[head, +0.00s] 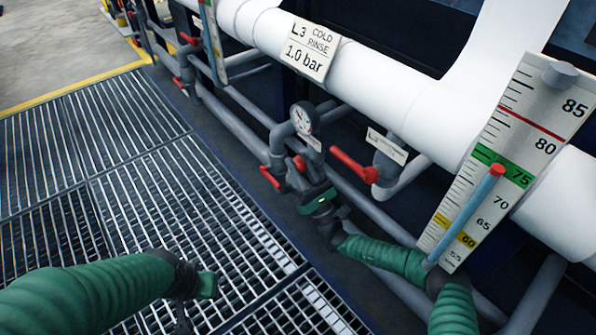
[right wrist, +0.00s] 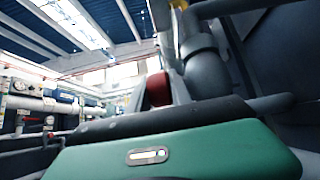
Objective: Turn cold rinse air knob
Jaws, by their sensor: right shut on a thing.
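The sign (head: 308,50) reads "L3 COLD RINSE 1.0 bar" on the white pipe. Below it a round gauge (head: 304,118) stands on grey pipework. A small red knob (head: 299,163) sits under the gauge, partly hidden by my right gripper (head: 302,176). That gripper is shut around the knob, though its fingertips are hard to make out. In the right wrist view a red part (right wrist: 157,89) shows just beyond my green gripper body. My left gripper (head: 184,312) hangs over the floor grating, away from the pipes; its jaws are too unclear to read.
A red lever (head: 355,165) with a tag lies just right of my right gripper, and another red handle (head: 270,177) lies just left. A level scale (head: 508,150) stands at the right. The floor grating (head: 90,210) at left is clear.

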